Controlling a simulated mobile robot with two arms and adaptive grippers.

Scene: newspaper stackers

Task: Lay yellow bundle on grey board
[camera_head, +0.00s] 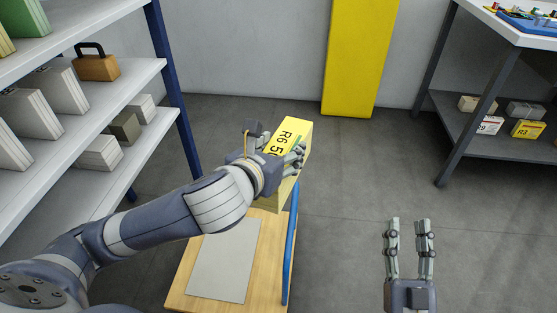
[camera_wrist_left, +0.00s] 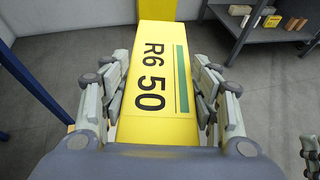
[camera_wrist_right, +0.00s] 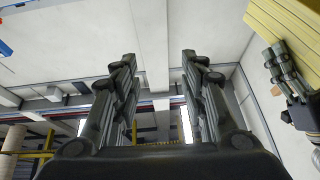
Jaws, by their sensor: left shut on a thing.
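The yellow bundle (camera_head: 291,134), marked "R6 50", is held in my left gripper (camera_head: 272,152), above the far end of a wooden table. In the left wrist view the bundle (camera_wrist_left: 156,85) sits between both fingers of my left gripper (camera_wrist_left: 160,105). The grey board (camera_head: 222,262) lies flat on the table top, nearer to me than the bundle; my left arm hides its far edge. My right gripper (camera_head: 408,232) is open and empty, right of the table. The right wrist view shows my right gripper (camera_wrist_right: 160,95) with fingers apart and nothing between them.
The wooden table (camera_head: 265,285) has a blue rail (camera_head: 290,245) on its right side. A shelf rack (camera_head: 120,82) with bundles and a brown toolbox (camera_head: 97,66) stands at left. A workbench (camera_head: 475,75) stands at right. The floor between is clear.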

